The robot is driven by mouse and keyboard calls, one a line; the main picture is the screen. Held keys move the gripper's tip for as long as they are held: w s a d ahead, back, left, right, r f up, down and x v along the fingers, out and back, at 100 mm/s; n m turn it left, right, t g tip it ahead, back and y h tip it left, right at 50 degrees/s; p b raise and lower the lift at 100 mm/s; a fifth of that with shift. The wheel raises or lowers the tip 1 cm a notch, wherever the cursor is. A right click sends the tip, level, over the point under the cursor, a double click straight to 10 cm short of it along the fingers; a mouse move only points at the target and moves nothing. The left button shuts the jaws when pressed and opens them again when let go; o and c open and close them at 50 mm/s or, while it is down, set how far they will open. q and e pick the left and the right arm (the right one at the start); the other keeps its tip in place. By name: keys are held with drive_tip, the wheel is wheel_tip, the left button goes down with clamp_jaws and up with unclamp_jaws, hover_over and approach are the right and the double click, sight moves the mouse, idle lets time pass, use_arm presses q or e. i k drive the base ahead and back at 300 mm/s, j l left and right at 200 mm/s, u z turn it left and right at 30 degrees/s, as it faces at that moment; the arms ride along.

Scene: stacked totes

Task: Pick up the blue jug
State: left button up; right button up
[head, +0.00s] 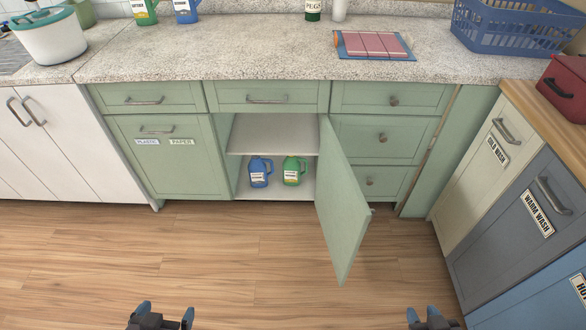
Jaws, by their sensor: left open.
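A blue jug (260,172) with a white label stands upright on the floor of the open lower cabinet, left of a green jug (293,170). Another blue container (186,11), cut off by the top edge, stands on the counter at the back left. My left gripper (166,314) is open and empty at the bottom of the head view, far in front of the cabinet. My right gripper (423,314) is at the bottom right, apart from everything; its jaw state is unclear.
The cabinet door (345,205) is swung open toward me on the right of the opening. A shelf (272,134) lies above the jugs. The wooden floor (220,255) in front is clear. Wash bins (520,215) stand at the right.

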sight(258, 176)
drive_tip(key=i+j, duration=0.25)
drive_tip(key=j, duration=0.15)
drive_tip(key=i+j, duration=0.25)
drive_tip(key=j, duration=0.15)
drive_tip(key=i+j, duration=0.25)
drive_tip(key=j, duration=0.15)
drive_tip(key=i+j, duration=0.25)
drive_tip(key=j, duration=0.15)
drive_tip(key=i+j+z, duration=0.1)
drive_tip(key=j, duration=0.3)
drive_tip(key=i+j, duration=0.6)
drive_tip(key=j, duration=0.25)
drive_tip(key=i+j, duration=0.2)
drive_tip(key=j, duration=0.2)
